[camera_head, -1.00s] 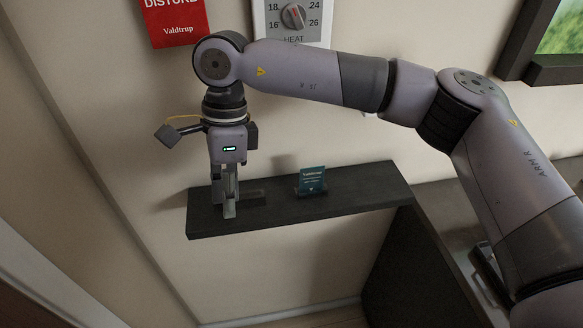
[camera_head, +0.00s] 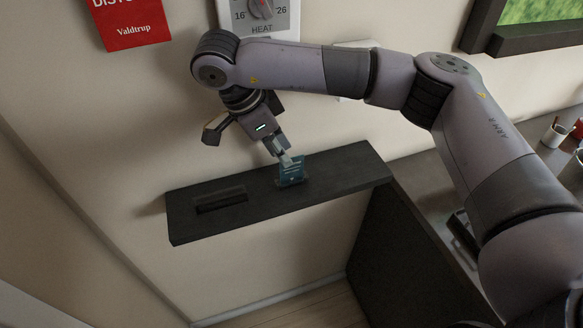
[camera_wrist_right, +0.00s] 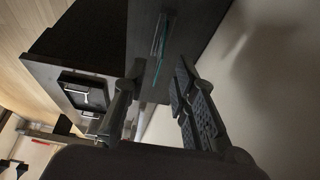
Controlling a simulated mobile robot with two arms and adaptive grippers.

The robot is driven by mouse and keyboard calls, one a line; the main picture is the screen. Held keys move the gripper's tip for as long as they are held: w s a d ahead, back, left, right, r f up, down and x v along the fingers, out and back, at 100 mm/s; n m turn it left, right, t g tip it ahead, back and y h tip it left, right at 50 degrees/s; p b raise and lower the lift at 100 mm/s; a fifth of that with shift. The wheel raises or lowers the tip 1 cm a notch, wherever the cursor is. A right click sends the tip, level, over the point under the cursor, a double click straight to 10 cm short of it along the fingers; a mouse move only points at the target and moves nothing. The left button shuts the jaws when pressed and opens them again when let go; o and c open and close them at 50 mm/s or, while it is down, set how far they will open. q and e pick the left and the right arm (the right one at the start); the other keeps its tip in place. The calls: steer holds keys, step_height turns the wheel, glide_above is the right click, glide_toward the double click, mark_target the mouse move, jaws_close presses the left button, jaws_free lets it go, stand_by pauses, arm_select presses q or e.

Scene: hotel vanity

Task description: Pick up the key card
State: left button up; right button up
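The teal key card (camera_head: 291,173) stands upright near the middle of a dark wall shelf (camera_head: 345,173). My right gripper (camera_head: 284,153) is just above the card and overlaps its top edge in the head view, with fingers slanting down to the right. In the right wrist view, the card (camera_wrist_right: 161,45) shows nearly edge-on, ahead of the gap between the two spread fingers (camera_wrist_right: 160,98). The right gripper is open and empty; I see no clear contact with the card. My left gripper is not in view.
An empty dark slotted piece (camera_head: 220,199) lies on the shelf's left part. The wall is close behind, with a red sign (camera_head: 131,22) and a heat dial (camera_head: 260,12) above. A dark counter (camera_head: 425,190) with a cup (camera_head: 555,134) is at right.

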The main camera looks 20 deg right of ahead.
mark_target(292, 167)
steer(key=shift+p+x, duration=0.4)
steer(key=shift+x, duration=2.9)
steer(key=shift+c, duration=0.3)
